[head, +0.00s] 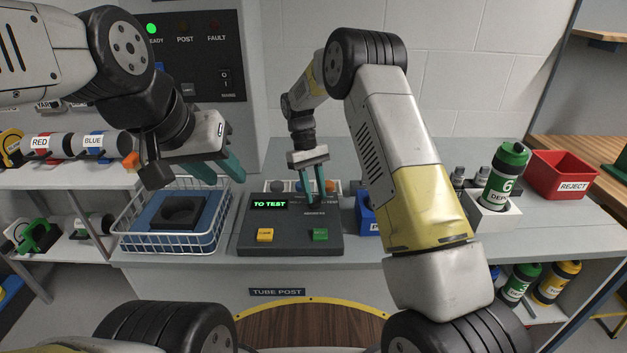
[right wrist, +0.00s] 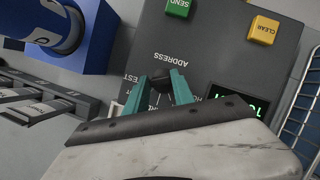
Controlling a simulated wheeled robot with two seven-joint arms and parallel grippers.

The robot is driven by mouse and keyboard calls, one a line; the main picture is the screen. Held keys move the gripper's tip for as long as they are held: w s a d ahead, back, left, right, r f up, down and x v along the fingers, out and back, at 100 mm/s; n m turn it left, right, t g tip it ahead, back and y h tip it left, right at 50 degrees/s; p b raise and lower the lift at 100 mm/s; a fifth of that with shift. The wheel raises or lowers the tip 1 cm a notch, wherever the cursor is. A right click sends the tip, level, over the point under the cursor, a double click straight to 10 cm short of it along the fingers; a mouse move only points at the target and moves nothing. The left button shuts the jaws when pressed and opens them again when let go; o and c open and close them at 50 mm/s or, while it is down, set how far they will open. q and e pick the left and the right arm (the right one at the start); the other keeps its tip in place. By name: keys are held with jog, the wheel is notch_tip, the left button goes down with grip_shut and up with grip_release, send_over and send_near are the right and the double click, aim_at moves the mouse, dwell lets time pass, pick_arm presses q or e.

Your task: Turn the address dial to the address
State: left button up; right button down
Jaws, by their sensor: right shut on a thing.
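The control console (head: 288,244) stands on the bench with a lit display (head: 270,204) reading "TO TEST". The word ADDRESS shows on its panel, and the address dial (right wrist: 161,83) is a dark knob beside that word in the right wrist view. My right gripper (head: 316,200) reaches down to the console from behind; its teal fingers (right wrist: 166,88) are shut on the dial, one on each side. The fingers hide most of the dial and part of the printed labels around it. My left gripper (head: 222,172) has its teal fingers apart and empty, above the wire basket.
The wire basket (head: 128,236) with a dark block in a blue lining stands left of the console. A yellow CLEAR button (right wrist: 263,29) and green SEND button (right wrist: 178,7) are on the console. A blue holder (right wrist: 89,53) stands close beside it. A red REJECT bin (head: 562,172) is far right.

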jog(key=shift+m+y, duration=0.3)
jog(key=shift+m, duration=0.5)
jog(key=shift+d, duration=0.1)
jog(key=c, duration=1.1)
grip_release()
jog(key=v, duration=0.7)
jog(key=shift+w+r, duration=0.2)
jog(key=shift+r, duration=0.15)
